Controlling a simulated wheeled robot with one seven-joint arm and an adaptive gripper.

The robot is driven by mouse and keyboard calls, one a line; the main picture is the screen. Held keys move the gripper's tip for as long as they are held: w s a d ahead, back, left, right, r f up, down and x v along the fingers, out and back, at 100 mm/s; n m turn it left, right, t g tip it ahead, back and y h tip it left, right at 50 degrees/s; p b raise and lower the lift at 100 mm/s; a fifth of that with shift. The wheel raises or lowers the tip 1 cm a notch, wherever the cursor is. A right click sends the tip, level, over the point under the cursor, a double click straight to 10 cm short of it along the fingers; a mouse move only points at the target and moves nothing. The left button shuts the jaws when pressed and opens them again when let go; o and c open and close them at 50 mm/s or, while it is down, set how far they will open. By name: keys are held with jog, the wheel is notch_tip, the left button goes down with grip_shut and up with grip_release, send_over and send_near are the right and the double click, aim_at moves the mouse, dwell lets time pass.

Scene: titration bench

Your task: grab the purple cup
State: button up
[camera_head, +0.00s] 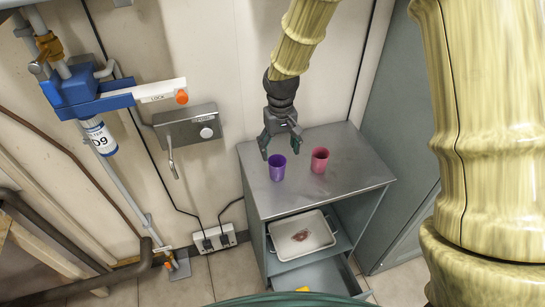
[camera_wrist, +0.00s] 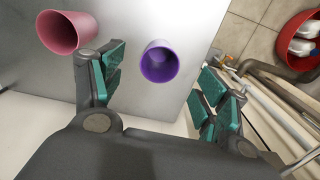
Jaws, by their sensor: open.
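The purple cup (camera_head: 277,168) stands upright on the grey cabinet top (camera_head: 345,174), near its left edge, in the head view. In the wrist view the purple cup (camera_wrist: 159,62) shows ahead of and between my fingers. My gripper (camera_head: 281,148) is open and empty, just above and behind the cup. Its teal-padded fingers show in the wrist view (camera_wrist: 160,88). I see no contact between fingers and cup. A pink cup (camera_head: 319,160) stands right of the purple one in the head view; in the wrist view the pink cup (camera_wrist: 66,32) is left, near the left finger.
Below the top, an open shelf holds a white tray (camera_head: 283,252) with a reddish item. A wall box (camera_head: 188,129) with a lever and blue-valved pipes are at left. The cabinet top is clear around the cups. A red container (camera_wrist: 300,40) is on the floor.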

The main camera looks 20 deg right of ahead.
jog(key=p, duration=0.1)
send_over(277, 162)
jog(key=s, duration=0.3)
jog(key=f, duration=0.4)
jog(key=shift+w+a+f, duration=0.15)
jog(key=shift+w+a, duration=0.1)
jog(key=shift+s+f, duration=0.2)
jog(key=shift+f, duration=0.15)
jog(key=shift+w+f+p, duration=0.2)
jog(key=shift+f+p, duration=0.25)
jog(key=shift+f, duration=0.25)
jog(key=shift+w+f+p, duration=0.15)
jog(key=shift+f+p, duration=0.25)
jog(key=shift+f, duration=0.3)
jog(key=shift+a+f, duration=0.1)
jog(key=shift+f, duration=1.05)
jog(key=shift+c, duration=0.2)
jog(key=c, duration=0.9)
